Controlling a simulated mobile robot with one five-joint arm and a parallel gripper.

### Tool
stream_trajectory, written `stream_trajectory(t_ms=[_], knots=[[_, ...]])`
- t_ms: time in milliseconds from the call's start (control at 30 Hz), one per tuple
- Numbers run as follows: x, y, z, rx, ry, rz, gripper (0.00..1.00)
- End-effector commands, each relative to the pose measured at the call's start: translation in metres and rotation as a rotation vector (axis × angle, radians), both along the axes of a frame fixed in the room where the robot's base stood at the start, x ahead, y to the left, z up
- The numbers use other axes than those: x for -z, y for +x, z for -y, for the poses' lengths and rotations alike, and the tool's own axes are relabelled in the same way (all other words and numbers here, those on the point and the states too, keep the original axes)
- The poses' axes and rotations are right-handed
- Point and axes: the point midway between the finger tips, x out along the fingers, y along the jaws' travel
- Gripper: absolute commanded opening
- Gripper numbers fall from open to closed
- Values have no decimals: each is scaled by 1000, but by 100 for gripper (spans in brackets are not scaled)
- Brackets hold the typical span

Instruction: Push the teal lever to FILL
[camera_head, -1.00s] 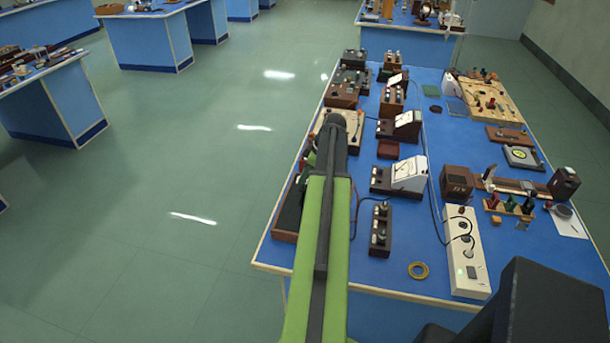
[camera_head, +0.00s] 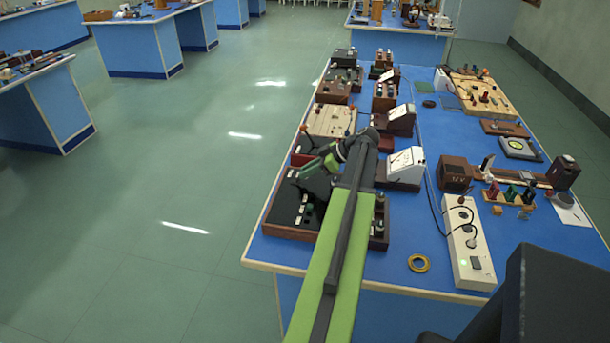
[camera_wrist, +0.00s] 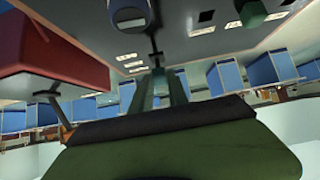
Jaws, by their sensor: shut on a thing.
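The dark panel (camera_head: 283,216) with switches and small white labels lies at the near left of the blue bench. My gripper (camera_head: 304,174) is over its far part, with green parts pointing left. In the wrist view my gripper (camera_wrist: 160,78) is shut, with narrow teal-grey shapes close together at the middle. The teal lever appears to be between the jaws, but it is too small and dark to make out apart from them. The panel's grey face (camera_wrist: 205,38) fills the top of that picture. Where FILL is marked cannot be read.
A red block (camera_wrist: 50,50) stands close beside my gripper in the wrist view, and a green knob (camera_wrist: 251,12) is at the upper right. A white meter box (camera_head: 405,163) and a power strip (camera_head: 463,245) stand to the right. Floor is clear at left.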

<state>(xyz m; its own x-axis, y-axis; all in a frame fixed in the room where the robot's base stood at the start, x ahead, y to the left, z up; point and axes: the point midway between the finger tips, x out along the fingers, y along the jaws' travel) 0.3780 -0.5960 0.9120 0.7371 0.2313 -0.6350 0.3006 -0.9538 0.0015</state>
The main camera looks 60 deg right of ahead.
Motion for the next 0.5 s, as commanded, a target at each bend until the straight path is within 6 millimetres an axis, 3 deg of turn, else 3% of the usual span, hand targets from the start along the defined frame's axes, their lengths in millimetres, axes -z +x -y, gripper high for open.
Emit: stream_trajectory(t_ms=[467,500], knots=[[1,-3,0,-2,6,10,0],[1,-3,0,-2,6,10,25]])
